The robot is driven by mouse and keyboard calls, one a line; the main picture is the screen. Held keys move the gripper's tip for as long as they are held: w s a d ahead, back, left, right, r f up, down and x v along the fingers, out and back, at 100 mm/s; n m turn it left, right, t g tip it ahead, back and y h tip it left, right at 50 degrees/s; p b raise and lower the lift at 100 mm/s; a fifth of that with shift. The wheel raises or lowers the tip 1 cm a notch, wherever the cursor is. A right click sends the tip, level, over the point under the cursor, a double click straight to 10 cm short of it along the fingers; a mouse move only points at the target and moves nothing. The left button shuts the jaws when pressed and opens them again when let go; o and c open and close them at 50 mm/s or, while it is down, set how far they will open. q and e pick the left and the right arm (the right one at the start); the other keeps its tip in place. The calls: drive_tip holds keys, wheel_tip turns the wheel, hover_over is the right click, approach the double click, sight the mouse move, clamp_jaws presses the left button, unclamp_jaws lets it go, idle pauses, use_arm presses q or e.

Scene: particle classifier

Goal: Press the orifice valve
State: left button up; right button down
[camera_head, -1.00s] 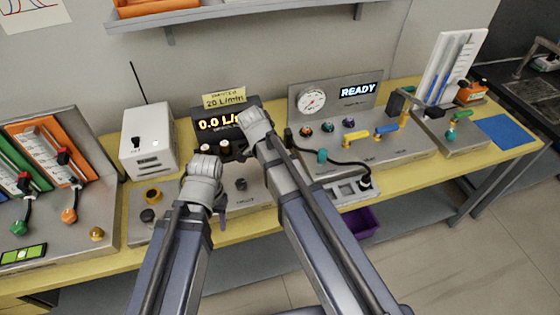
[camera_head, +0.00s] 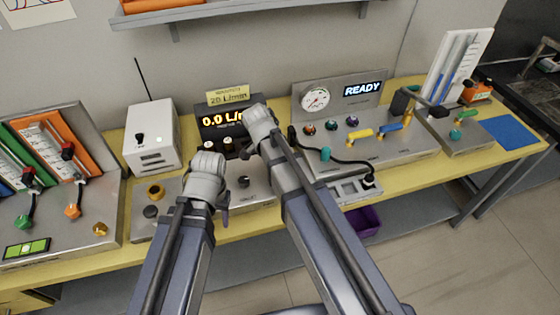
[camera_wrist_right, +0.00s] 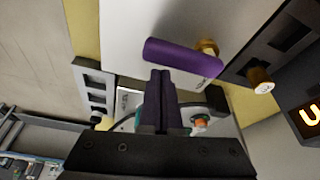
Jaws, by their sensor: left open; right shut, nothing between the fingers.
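No label reading "orifice valve" is legible. A purple bar handle (camera_wrist_right: 182,56) with a brass fitting stands on the pale panel in the right wrist view. My right gripper (camera_wrist_right: 160,78) is shut and empty, with its fingertips just below that handle in the picture; I cannot tell whether they touch. In the head view my right gripper's fingers and this handle are largely hidden behind my arm. My left gripper (camera_head: 223,214) is open over the bench panel, and its fingers show only partly beyond the wrist.
The flow display (camera_head: 219,121) reads 0.0, with a yellow note (camera_head: 228,97) saying 20 L/min above it. A READY panel (camera_head: 362,88) with a gauge and coloured levers stands right. A white box (camera_head: 151,138) stands left.

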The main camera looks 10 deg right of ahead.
drive_tip(key=shift+d, duration=0.5)
use_arm(q)
drive_tip(key=shift+d, duration=0.1)
use_arm(e)
drive_tip(key=d, duration=0.2)
drive_tip(key=shift+d, duration=0.3)
use_arm(q)
wheel_tip(320, 180, up, 10)
drive_tip(key=p, duration=0.9)
drive_tip(key=shift+f, duration=0.25)
use_arm(e)
drive_tip(key=w+v, duration=0.1)
drive_tip(key=v, duration=0.9)
drive_tip(key=shift+a, duration=0.15)
drive_tip(key=shift+s, duration=0.1)
drive_tip(key=s+a+n+y, duration=0.1)
drive_tip(key=s+a+n, duration=0.4)
drive_tip(key=s+n, duration=0.2)
drive_tip(key=s+a+f+n+g+y, duration=0.1)
drive_tip(key=s+a+n, duration=0.4)
drive_tip(key=s+n, duration=0.3)
drive_tip(key=n, duration=0.3)
drive_tip(key=shift+n, duration=0.4)
